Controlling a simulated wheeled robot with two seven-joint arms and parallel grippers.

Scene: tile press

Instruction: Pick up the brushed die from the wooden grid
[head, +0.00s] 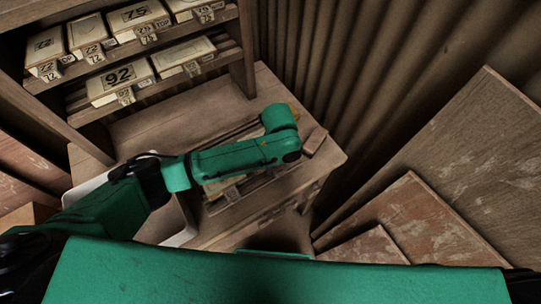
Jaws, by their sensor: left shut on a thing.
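My left arm reaches in from the left, over the wooden bench. My left gripper (283,128) is at the arm's far end, above the right part of the bench, with its fingers mostly hidden by the green wrist. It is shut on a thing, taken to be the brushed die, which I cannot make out. The wooden grid (222,203) lies on the bench under my forearm, and much of it is covered. My right gripper is not in view.
A shelf (185,75) with numbered boxes (120,80) stands at the back left. A pale tray (182,236) is at the bench's left front. A small wooden block (315,139) lies near the bench's right edge. Boards (440,220) lean at the right by a corrugated wall.

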